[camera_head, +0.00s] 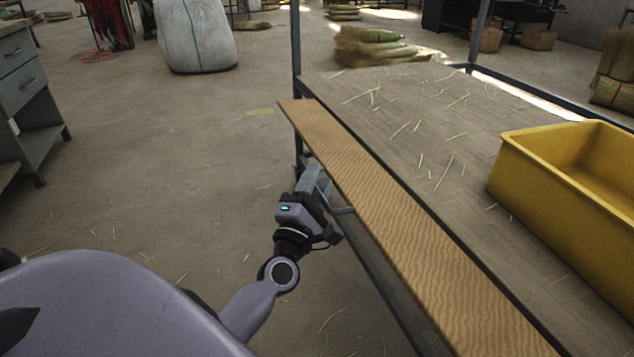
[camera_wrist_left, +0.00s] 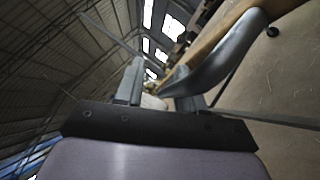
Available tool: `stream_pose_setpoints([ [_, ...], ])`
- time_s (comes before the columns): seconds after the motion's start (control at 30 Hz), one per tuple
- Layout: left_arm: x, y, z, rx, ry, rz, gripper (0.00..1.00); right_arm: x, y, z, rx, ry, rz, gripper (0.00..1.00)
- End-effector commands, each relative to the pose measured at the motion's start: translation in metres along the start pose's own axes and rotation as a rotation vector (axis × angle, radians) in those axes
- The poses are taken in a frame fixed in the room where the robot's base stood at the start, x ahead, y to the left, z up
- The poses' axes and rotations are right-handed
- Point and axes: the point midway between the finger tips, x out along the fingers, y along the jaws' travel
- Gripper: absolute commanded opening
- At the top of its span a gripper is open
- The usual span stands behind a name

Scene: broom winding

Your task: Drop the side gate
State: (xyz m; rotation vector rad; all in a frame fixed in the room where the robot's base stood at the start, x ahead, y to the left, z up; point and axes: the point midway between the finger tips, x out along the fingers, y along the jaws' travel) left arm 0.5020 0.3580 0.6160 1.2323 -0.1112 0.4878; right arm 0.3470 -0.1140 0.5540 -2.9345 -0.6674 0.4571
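The side gate (camera_head: 400,225) is a long tan wooden board running along the left edge of the cart's deck. It stands up along that edge. A grey curved latch lever (camera_head: 338,207) sits just below the board on its outer side. My left gripper (camera_head: 311,176) is beside the lever, under the board. In the left wrist view, the lever (camera_wrist_left: 228,55) passes close by the right-hand finger, its end near the space between the fingers. The fingers (camera_wrist_left: 162,85) are apart, with a gap showing. Whether they touch the lever is unclear. My right gripper is out of view.
A yellow bin (camera_head: 545,200) stands on the straw-strewn deck (camera_head: 400,120) at the right. A dark post (camera_head: 296,50) rises at the deck's far left corner. A grey drawer cabinet (camera_head: 25,85) is at far left. The floor left of the cart is mostly clear.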

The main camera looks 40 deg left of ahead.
Motion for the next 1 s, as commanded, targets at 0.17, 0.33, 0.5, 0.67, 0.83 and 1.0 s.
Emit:
stream_pose_setpoints([
  [0.17, 0.000, 0.001, 0.001, -0.001, -0.002, 0.003, 0.36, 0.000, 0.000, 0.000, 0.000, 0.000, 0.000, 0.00],
  [0.33, -0.015, 0.001, 0.001, 0.001, -0.002, 0.001, 0.36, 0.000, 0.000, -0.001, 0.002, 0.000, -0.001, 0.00],
  [0.5, -0.040, 0.001, 0.000, 0.001, -0.001, -0.001, 0.36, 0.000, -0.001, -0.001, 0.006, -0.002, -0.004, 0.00],
  [0.67, -0.060, 0.001, 0.000, 0.001, 0.001, 0.001, 0.36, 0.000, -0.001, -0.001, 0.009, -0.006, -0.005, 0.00],
  [0.83, -0.070, 0.002, 0.000, 0.000, 0.000, 0.004, 0.36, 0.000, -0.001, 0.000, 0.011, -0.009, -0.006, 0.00],
  [1.0, -0.071, 0.001, 0.001, -0.001, -0.001, 0.004, 0.36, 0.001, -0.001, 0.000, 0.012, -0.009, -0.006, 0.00],
])
